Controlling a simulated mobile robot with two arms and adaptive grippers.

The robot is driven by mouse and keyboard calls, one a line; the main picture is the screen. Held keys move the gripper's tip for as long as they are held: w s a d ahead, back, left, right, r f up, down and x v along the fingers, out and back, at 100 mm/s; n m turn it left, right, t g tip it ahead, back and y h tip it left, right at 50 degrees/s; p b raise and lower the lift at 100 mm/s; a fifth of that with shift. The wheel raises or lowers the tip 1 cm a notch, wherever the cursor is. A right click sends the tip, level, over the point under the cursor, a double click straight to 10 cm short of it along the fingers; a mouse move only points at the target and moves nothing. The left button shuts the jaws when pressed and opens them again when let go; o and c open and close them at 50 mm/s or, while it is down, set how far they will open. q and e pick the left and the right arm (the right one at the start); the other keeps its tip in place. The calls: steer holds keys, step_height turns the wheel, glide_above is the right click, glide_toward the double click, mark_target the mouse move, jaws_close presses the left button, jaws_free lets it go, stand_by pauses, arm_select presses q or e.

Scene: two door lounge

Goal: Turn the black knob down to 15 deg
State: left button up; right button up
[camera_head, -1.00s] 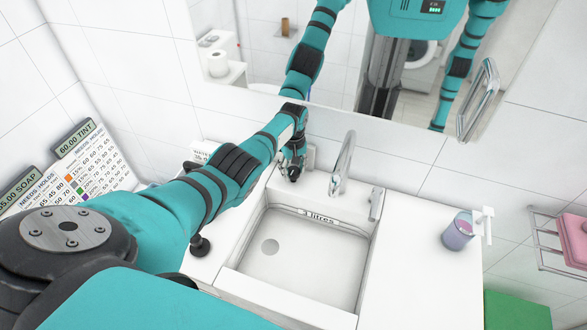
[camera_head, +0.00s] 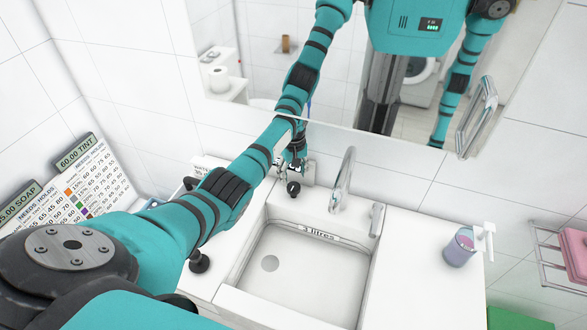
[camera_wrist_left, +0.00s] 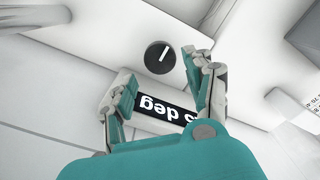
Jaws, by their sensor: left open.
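The black knob (camera_head: 293,189) sits on the white fitting behind the sink, left of the tap. In the left wrist view the round knob (camera_wrist_left: 160,57) shows whole, its white pointer line aimed up and slightly right. Below it a black display (camera_wrist_left: 165,108) shows upside-down white text ending in "deg". A finger hides part of its number, so I cannot read it fully. My left gripper (camera_head: 296,163) is open and empty, close to the knob. In the wrist view its fingers (camera_wrist_left: 162,82) are apart, on either side of the display, and do not hold the knob.
The tap (camera_head: 343,180) stands right of the knob, behind the sink (camera_head: 300,262). A black-knobbed stem (camera_head: 199,262) is at the left counter. The mirror (camera_head: 345,90) is close behind my arm.

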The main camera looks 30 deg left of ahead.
arm_select(q)
steer(key=shift+r, duration=1.2)
steer(key=shift+s, duration=0.1)
